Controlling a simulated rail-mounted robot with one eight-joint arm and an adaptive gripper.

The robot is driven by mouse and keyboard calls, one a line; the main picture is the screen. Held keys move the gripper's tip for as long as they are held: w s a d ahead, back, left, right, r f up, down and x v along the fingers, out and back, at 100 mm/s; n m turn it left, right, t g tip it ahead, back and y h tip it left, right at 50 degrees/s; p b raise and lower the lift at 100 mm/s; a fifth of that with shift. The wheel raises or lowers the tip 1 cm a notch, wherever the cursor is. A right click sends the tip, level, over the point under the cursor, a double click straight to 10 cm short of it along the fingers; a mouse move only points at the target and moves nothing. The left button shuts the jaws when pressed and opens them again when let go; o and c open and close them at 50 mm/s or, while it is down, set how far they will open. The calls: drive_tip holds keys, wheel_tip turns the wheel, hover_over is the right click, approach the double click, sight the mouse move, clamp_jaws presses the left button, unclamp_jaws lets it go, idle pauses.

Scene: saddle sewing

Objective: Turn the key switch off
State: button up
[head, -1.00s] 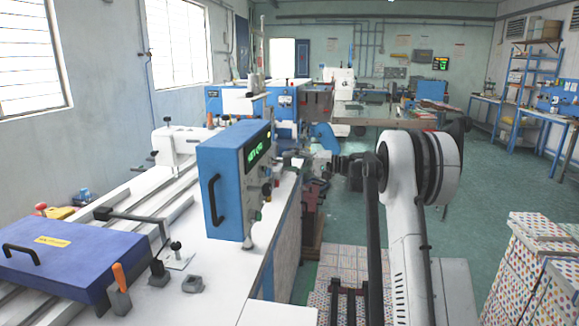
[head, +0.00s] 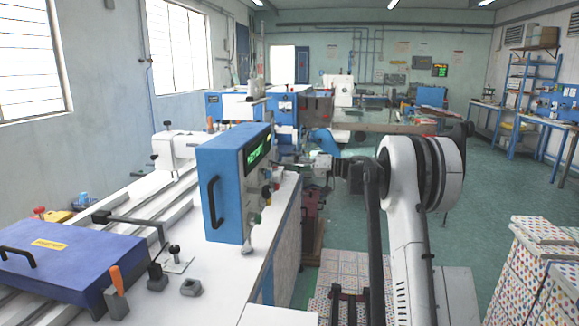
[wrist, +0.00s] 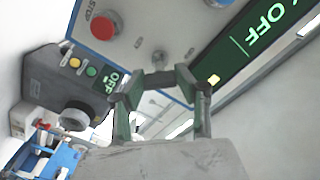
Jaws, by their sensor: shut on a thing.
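The blue control box (head: 222,185) stands on the white machine bed, its panel facing right. In the wrist view its panel (wrist: 130,45) carries a small round metal key switch (wrist: 158,57), beside a red stop button (wrist: 103,25). The green display (wrist: 262,30) shows letters ending in "OFF". My gripper (wrist: 168,78) is at the key switch, its fingertips close together and shut on the key, which they mostly hide. In the head view my gripper (head: 292,162) reaches the panel's right side; the key is too small to make out there.
A blue lid (head: 60,262) with a black handle lies at the lower left, by an orange-handled tool (head: 116,280). A second dark control unit (wrist: 70,80) with coloured buttons shows at the left of the wrist view. Patterned boxes (head: 535,270) stand at the lower right; floor behind is open.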

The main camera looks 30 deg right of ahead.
idle(0.3)
drive_tip(key=o, duration=1.1)
drive_tip(key=shift+o, duration=0.2)
drive_tip(key=shift+d, duration=0.1)
drive_tip(key=v, duration=1.2)
